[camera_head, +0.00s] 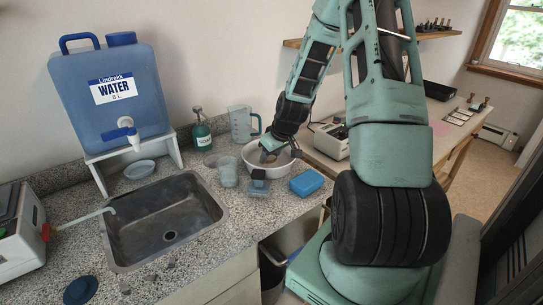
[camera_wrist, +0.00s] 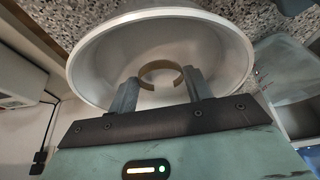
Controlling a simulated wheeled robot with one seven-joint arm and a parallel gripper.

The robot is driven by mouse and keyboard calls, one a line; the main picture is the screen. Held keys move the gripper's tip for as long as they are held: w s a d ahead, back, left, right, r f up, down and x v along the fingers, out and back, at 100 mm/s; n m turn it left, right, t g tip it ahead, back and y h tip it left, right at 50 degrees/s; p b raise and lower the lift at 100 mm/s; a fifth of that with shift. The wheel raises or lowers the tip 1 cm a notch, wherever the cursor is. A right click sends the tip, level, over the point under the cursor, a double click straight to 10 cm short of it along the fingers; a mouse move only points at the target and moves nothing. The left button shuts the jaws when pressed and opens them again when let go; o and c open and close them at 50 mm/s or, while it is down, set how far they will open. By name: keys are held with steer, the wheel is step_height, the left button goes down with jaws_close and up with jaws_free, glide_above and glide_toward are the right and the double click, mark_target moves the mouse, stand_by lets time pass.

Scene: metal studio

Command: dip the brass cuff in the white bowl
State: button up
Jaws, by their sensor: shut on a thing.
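The white bowl (camera_head: 284,166) stands on the speckled counter by the wall; in the wrist view its rim (camera_wrist: 82,62) surrounds my fingertips. My gripper (camera_head: 267,156) points down into the bowl's mouth. In the wrist view my gripper (camera_wrist: 161,88) is shut on the brass cuff (camera_wrist: 162,67), an open ring held between the two fingers. The cuff shows against the bowl's inside. I cannot tell whether it touches the bottom or any liquid. In the head view the cuff is hidden by the bowl and my gripper.
A measuring jug (camera_head: 241,124) and green soap bottle (camera_head: 201,132) are behind. The sink (camera_head: 163,222) and water tank (camera_head: 110,95) are to the left.

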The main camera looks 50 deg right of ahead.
steer(key=shift+r, duration=0.1)
step_height(320, 180, up, 8)
steer(key=p, duration=0.6)
steer(key=shift+p, duration=0.3)
stand_by(1.8)
stand_by(0.5)
steer(key=shift+r, duration=0.1)
stand_by(1.3)
step_height(320, 180, up, 4)
steer(key=p, duration=0.3)
steer(key=shift+p, duration=0.3)
